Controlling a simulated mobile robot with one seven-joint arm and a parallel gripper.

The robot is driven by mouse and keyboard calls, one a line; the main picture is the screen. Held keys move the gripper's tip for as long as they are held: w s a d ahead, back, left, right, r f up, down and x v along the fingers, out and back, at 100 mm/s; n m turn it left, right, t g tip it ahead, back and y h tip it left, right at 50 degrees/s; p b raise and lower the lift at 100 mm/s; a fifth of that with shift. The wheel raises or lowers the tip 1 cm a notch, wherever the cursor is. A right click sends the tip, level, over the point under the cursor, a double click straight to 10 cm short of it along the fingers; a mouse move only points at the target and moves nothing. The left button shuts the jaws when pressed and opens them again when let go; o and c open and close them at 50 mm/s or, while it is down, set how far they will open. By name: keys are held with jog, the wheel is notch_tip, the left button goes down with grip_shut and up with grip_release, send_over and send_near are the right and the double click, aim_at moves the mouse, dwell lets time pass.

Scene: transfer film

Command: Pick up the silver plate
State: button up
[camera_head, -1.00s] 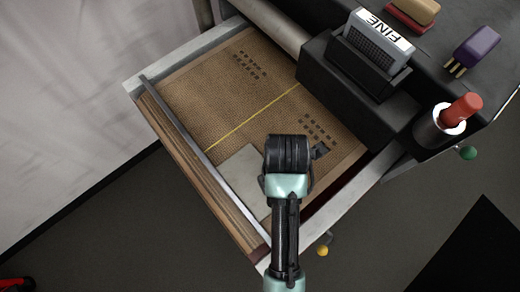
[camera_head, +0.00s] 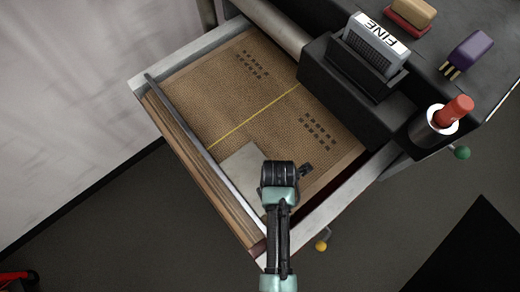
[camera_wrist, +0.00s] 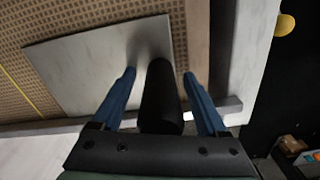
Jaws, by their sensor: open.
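The silver plate (camera_head: 240,167) is a flat, pale grey square. It lies on the brown perforated bed of the drawer-like tray, in the near corner. My gripper is over its right part in the head view and hides some of it. In the wrist view the plate (camera_wrist: 100,65) lies beyond my gripper (camera_wrist: 163,88). The two blue fingers are apart with nothing held between them. A dark cylinder, lying between the fingers in the picture, covers part of the plate. I cannot tell whether the fingertips touch the plate.
The tray's pale rim (camera_head: 325,212) and a metal bar (camera_head: 185,125) along its left side border the bed. Most of the bed is clear.

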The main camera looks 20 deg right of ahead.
jog(key=shift+c, duration=0.3)
grip_shut()
jog(key=shift+r, duration=0.15)
